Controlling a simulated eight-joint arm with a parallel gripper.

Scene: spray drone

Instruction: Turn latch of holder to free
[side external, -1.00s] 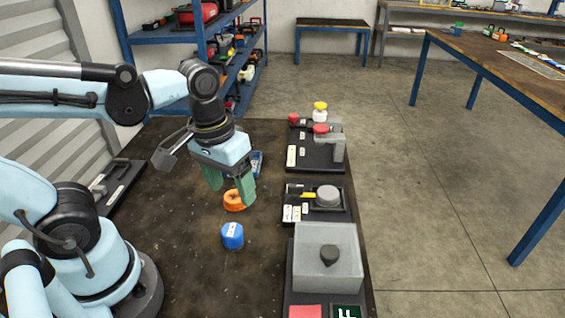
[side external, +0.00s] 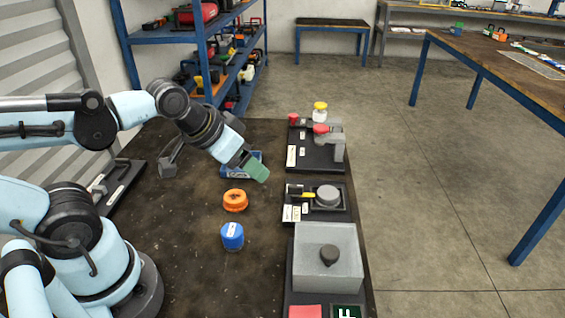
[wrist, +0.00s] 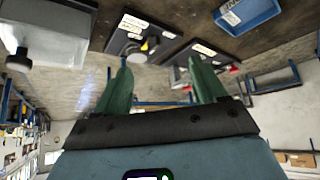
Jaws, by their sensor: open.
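My gripper (side external: 257,170) is over the table, tilted down to the right, with its green fingers pointing toward the fixtures on the right. In the wrist view the two fingers of my gripper (wrist: 162,88) stand apart with nothing between them. The far fixture (side external: 316,158) is a dark plate with a grey bracket, red knobs and a yellow-capped white bottle. The middle fixture (side external: 344,206) is a dark frame with a grey round part (side external: 328,195) and a yellow-and-black piece (side external: 304,194). I cannot tell which piece is the holder's latch. My gripper touches neither fixture.
A blue tray (side external: 231,171) lies beneath and behind my gripper. An orange round part (side external: 235,201) and a blue one (side external: 232,236) stand on the table. A grey box (side external: 328,265) with a dark knob stands near right. Bare table lies at centre front.

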